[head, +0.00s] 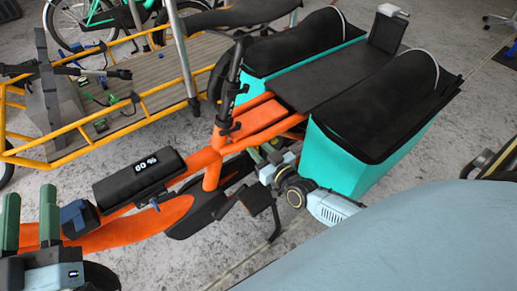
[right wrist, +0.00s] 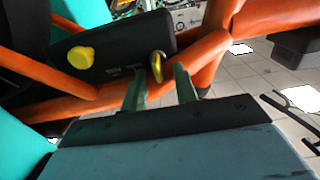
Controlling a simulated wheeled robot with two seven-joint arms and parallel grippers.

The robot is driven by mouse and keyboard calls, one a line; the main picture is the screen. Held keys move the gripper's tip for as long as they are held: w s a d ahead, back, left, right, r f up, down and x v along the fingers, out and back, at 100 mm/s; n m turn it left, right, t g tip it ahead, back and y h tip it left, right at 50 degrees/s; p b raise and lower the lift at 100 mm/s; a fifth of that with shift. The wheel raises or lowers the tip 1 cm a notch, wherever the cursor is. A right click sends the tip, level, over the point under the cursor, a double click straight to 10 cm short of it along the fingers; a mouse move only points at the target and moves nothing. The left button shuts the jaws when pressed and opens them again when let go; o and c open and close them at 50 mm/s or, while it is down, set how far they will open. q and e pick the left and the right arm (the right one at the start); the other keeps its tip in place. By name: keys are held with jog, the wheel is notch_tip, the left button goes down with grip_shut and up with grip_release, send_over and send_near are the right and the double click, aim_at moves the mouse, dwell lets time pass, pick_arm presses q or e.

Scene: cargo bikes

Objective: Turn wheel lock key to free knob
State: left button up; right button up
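In the right wrist view, a black lock box (right wrist: 115,55) sits on the orange frame. A round yellow knob (right wrist: 80,57) is on its face, and a gold key (right wrist: 157,67) with a rounded bow stands out at its right end. My right gripper (right wrist: 160,82) is open, its two green fingers apart on either side of the key, which shows just past the fingertips; I cannot tell whether they touch. The right gripper (head: 264,152) is beside the bike's frame in the head view, where key and knob are hidden. My left gripper (head: 29,205) is open and empty at the far left.
The orange cargo bike (head: 212,165) carries teal panniers (head: 345,160) close to my right arm. A black display box (head: 140,180) reading "60 %" sits on its frame near my left gripper. A yellow-railed cargo bike (head: 75,130) stands behind. Grey floor at right is mostly clear.

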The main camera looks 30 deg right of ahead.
grip_shut()
